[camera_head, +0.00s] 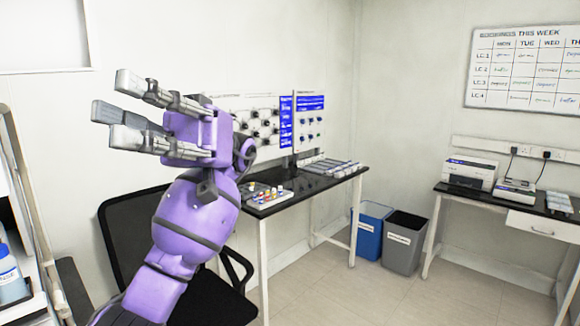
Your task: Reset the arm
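My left gripper (116,109) is raised in the left half of the head view, in front of the white wall. Its grey fingers point left and are spread apart, with nothing between them. My purple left arm (197,215) rises from the bottom edge and bends at the wrist. It hides part of the black chair and the left end of the middle bench. My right gripper and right arm are not in view.
A black chair (127,232) stands behind my arm. A black-topped bench (335,177) carries racks and panels. Blue (369,232) and grey (403,243) bins stand beside it. A second bench (480,195) holds devices at right. A shelf is at far left.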

